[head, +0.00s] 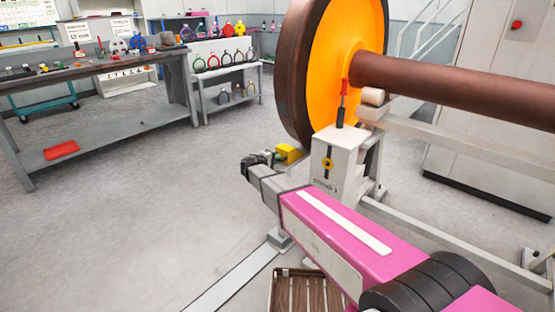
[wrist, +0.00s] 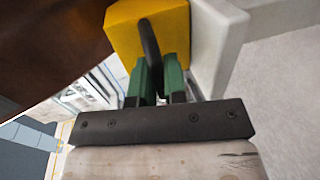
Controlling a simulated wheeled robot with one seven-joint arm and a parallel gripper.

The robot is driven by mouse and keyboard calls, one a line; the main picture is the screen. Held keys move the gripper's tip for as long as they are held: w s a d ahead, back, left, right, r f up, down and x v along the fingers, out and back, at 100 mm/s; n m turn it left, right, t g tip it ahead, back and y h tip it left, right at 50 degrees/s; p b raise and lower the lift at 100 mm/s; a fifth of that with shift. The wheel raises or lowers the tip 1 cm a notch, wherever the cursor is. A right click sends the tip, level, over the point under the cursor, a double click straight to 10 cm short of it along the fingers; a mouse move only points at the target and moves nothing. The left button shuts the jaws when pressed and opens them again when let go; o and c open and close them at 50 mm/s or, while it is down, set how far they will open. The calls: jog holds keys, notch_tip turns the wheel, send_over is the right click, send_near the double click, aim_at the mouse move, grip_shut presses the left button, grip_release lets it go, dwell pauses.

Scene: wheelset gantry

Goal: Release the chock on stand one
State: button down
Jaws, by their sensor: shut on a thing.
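The chock is a yellow block (head: 289,153) beside the light stand (head: 337,150), low near the wheel's rim in the head view. In the wrist view the yellow block (wrist: 128,33) fills the top middle, and a dark bar or lever (wrist: 150,42) sticks out from it. My gripper (wrist: 160,78) has green fingers closed on this bar from both sides. In the head view my gripper (head: 272,158) reaches the block from the left, and its fingertips are small there. The stand's label is tilted and hard to read.
A large orange wheel (head: 335,62) with a brown rim and axle (head: 450,85) stands over the stand. A red-handled tool (head: 344,88) rises from the stand's top. A wooden slatted crate (head: 300,290) is on the floor below my arm. The floor at left is clear up to the workbench (head: 100,65).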

jog(key=c, duration=1.2)
grip_release()
jog(key=shift+s+a, duration=0.15)
jog(key=shift+s, duration=0.1)
jog(key=shift+a, duration=0.1)
jog(key=v, duration=1)
jog(key=shift+s+a, duration=0.2)
jog(key=shift+s, duration=0.1)
